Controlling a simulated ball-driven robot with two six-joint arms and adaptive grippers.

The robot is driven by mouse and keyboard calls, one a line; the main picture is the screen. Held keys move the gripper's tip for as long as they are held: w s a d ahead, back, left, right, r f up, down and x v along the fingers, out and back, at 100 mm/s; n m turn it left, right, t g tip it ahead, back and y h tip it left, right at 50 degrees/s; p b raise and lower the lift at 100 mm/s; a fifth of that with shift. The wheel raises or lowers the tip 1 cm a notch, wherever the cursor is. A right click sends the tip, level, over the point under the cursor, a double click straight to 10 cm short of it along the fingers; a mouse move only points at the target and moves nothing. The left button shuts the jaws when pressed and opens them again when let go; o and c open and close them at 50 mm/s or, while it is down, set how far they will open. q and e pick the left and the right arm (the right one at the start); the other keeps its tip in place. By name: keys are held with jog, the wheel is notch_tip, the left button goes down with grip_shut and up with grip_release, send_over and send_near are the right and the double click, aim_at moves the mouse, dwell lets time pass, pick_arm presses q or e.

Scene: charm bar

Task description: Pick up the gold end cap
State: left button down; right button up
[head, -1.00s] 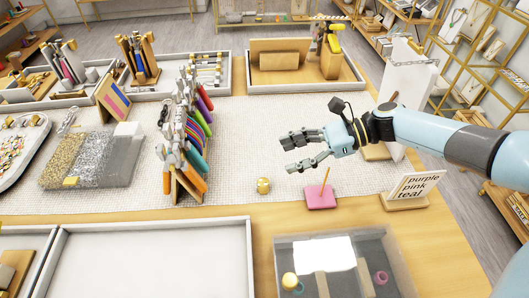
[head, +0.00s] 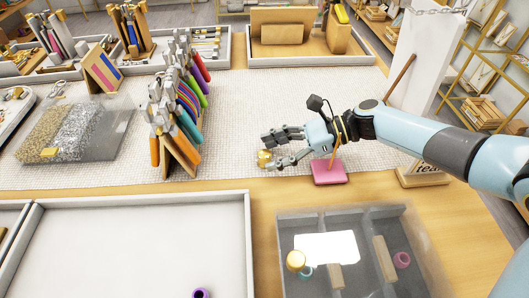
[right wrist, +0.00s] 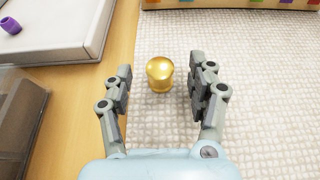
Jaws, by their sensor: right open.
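The gold end cap (head: 264,158) stands on the pale woven mat (head: 240,120) near its front edge. In the right wrist view the gold end cap (right wrist: 160,73) is a shiny gold cylinder with a domed top, just beyond and between the fingertips. My right gripper (head: 273,148) is open, with its fingers pointing left at the cap in the head view. In the right wrist view its two fingers (right wrist: 160,80) are spread, one on each side of the line to the cap, with no clear contact. My left gripper is not in view.
A pink block (head: 329,172) with a stick stands right of the cap, close under my right arm. A rack of coloured tools (head: 178,110) stands left. In front are a large white tray (head: 140,245) and a clear divided box (head: 350,215) with a gold piece inside.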

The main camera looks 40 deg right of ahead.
jog(key=x, duration=0.2)
jog(key=shift+w+a+f+b, duration=0.1)
jog(key=shift+w+a+b, duration=0.05)
jog(key=shift+a+b, duration=0.15)
jog(key=shift+d, duration=0.1)
grip_shut()
